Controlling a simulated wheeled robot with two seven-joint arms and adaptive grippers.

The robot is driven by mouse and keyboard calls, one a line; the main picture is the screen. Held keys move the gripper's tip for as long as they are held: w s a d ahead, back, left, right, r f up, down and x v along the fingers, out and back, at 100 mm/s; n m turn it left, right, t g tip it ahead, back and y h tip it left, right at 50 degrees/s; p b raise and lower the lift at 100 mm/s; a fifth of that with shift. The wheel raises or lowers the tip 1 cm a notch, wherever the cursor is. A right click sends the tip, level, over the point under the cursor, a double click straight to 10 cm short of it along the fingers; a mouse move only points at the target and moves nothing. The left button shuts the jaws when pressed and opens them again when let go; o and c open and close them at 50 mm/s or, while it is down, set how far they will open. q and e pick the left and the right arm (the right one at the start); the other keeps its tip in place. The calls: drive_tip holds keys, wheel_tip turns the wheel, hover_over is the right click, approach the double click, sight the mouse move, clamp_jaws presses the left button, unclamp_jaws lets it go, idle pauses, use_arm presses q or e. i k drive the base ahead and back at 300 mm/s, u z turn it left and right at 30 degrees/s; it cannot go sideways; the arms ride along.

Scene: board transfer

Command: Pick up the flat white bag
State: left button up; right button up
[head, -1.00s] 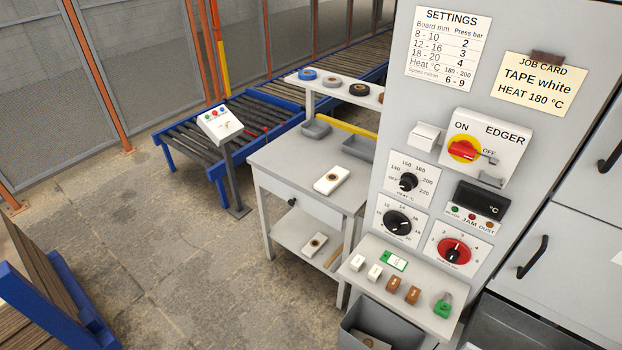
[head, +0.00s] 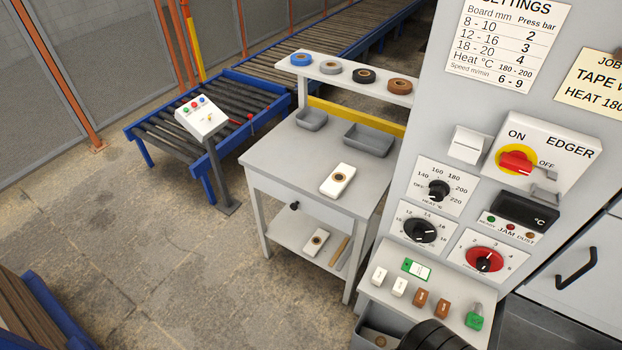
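A white bag-like pack (head: 338,180) with a round brown mark lies on the top of the grey workbench (head: 285,160). A second white pack (head: 316,242) with a similar round mark lies on the bench's lower shelf; it looks slightly smaller in the picture. I cannot tell from their shapes which is the flat one. Neither gripper shows in the head view. A dark rounded part, probably of my arm, shows at the bottom edge, right of centre.
Tape rolls stand on the bench's raised shelf (head: 315,72). Two grey trays (head: 312,119) (head: 369,140) sit behind the pack. The edger cabinet (head: 450,120) rises at right, with a small ledge (head: 385,303) of blocks. A blue roller conveyor (head: 170,125) stands behind.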

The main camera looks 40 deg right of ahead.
sight(336, 181)
drive_tip(key=u, duration=0.15)
drive_tip(key=i, duration=1.2)
